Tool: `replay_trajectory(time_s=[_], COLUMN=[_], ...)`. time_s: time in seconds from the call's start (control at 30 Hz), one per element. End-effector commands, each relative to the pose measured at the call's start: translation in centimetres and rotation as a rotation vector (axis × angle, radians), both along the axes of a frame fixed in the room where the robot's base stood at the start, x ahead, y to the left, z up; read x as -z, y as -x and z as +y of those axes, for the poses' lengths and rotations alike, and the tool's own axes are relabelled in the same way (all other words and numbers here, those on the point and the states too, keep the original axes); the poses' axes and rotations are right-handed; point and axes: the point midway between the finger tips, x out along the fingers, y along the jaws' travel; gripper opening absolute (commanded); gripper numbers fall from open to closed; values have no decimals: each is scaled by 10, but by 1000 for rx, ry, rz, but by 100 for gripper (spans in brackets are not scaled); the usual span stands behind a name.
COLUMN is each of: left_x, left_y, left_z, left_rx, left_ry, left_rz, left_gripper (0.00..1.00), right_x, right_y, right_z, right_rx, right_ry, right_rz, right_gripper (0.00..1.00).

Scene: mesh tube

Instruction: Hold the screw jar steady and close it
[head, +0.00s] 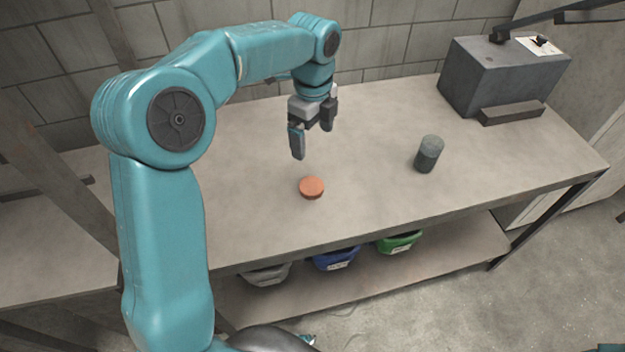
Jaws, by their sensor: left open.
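An orange round lid (311,187) lies flat on the table (250,215), left of the table's middle. A dark grey-green cylindrical jar (428,155) with a lighter grey top part stands upright on the table, to the right of the lid and apart from it. My left gripper (312,144) hangs above the table behind the lid, fingers pointing down. It is open with nothing between its fingers and does not touch the lid. My right gripper is not in view.
A dark grey box-shaped machine (506,76) stands at the table's back right. Grey, blue (337,259) and green (399,242) bins sit on the shelf below. A tiled wall runs behind. The table between lid and jar is clear.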

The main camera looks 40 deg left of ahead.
Motion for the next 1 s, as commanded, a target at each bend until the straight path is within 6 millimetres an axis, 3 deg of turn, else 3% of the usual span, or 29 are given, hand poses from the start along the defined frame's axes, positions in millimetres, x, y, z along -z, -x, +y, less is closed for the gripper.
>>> replay_trajectory(time_s=[0.33, 0.8, 1.0], left_x=[6, 98, 111], left_y=[4, 2, 0], left_z=[-4, -3, -2], left_rx=[1, 1, 0], left_ry=[0, 0, 0], left_rz=[1, 2, -1], left_gripper=[96, 96, 96], right_x=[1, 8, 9], right_y=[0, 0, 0], right_z=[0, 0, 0], right_rx=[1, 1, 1], right_ry=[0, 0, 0], right_rz=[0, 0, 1], right_gripper=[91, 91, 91])
